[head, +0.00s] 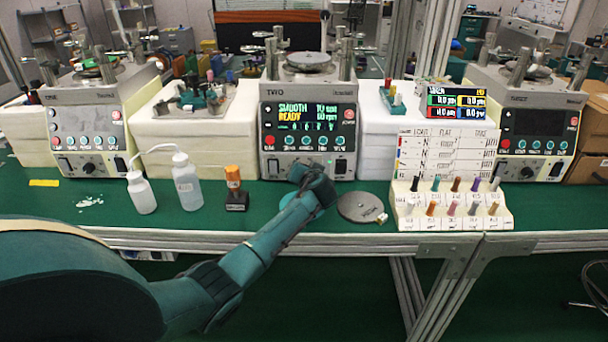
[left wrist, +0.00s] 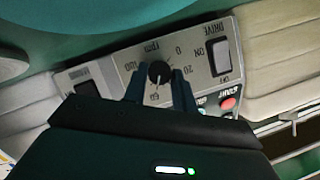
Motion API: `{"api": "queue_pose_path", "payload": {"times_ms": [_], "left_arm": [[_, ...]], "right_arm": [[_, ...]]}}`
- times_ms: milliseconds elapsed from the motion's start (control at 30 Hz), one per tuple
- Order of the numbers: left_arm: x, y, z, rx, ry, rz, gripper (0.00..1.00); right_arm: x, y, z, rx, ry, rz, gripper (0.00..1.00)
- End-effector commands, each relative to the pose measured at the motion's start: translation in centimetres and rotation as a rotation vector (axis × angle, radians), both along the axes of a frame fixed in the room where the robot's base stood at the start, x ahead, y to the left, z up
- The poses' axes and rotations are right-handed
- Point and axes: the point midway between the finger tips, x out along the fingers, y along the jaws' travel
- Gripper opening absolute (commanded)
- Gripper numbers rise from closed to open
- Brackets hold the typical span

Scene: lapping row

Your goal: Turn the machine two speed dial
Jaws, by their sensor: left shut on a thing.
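Machine two (head: 308,92) stands at the back middle of the green bench, its screen reading SMOOTH and READY. Its black speed dial (left wrist: 158,72) shows in the left wrist view, on a grey panel marked with numbers from 0 to 100 and rpm. My left gripper (left wrist: 160,82) has a dark finger on each side of the dial and is shut on it. In the head view my left gripper (head: 314,182) is against the lower front of machine two and hides the dial there. I cannot read the dial's exact setting. My right gripper is not in view.
On the bench are two white bottles (head: 186,180), an orange-capped bottle (head: 235,190), a grey disc (head: 360,207) and a rack of coloured pegs (head: 450,222). Similar machines stand left and right.

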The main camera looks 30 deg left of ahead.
Motion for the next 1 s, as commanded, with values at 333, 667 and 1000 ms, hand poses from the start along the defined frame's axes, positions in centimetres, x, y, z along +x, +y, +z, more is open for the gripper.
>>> {"api": "queue_pose_path", "payload": {"times_ms": [333, 667, 1000], "left_arm": [[0.3, -0.3, -0.4, 0.284, 0.17, -0.002, 0.04], [0.4, -0.5, -0.6, 0.519, 0.314, -0.002, 0.04], [0.4, -0.5, -0.5, 0.662, 0.401, -0.003, 0.04]], "right_arm": [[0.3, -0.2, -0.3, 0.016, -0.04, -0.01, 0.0], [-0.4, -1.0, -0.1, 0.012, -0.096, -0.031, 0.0], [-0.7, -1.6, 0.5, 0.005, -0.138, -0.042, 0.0]]}}
